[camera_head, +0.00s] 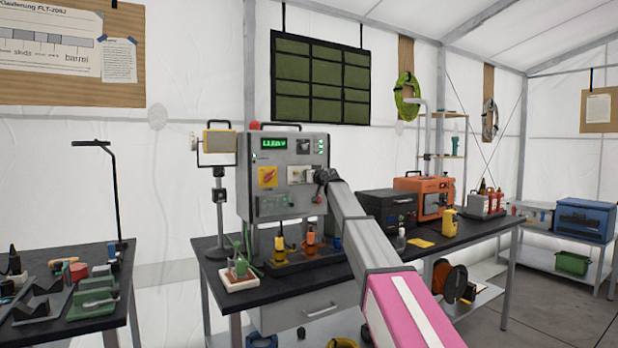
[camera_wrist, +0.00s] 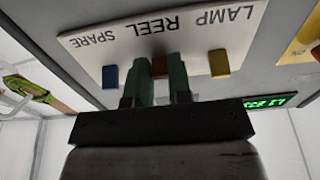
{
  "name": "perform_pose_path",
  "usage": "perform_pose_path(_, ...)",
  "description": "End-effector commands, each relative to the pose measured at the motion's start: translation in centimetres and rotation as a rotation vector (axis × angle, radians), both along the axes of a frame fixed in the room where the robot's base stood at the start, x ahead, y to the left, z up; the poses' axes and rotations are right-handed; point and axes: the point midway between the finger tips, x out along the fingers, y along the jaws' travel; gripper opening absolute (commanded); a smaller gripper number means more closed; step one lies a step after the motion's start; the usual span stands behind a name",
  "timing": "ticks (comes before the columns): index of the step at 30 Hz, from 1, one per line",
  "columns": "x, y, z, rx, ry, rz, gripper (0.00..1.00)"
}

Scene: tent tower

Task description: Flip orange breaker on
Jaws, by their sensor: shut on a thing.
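The orange breaker (camera_wrist: 160,66) sits in the middle of a white label plate (camera_wrist: 90,45), under the word REEL, in the upside-down wrist view. My gripper (camera_wrist: 160,78) has its two green fingers on either side of the breaker, closed on it. A yellow breaker (camera_wrist: 219,63) is under LAMP and a blue breaker (camera_wrist: 110,76) is under SPARE. In the head view my gripper (camera_head: 322,178) is at the front of the grey control panel (camera_head: 285,150), and hides part of its white plate (camera_head: 297,173). I cannot tell which way the orange breaker is set.
The panel has a yellow switch plate (camera_head: 267,177) left of the breakers and a lit green display (camera_head: 273,143) above. Orange and yellow plug-like items stand below the panel on the dark bench (camera_head: 215,245). A black box (camera_head: 388,206) stands right of my arm.

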Motion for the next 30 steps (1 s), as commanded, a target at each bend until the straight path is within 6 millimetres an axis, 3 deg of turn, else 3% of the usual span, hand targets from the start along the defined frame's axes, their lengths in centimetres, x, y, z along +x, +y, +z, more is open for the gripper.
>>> perform_pose_path(30,0.3,0.1,1.5,-0.281,0.417,-0.001,0.00)
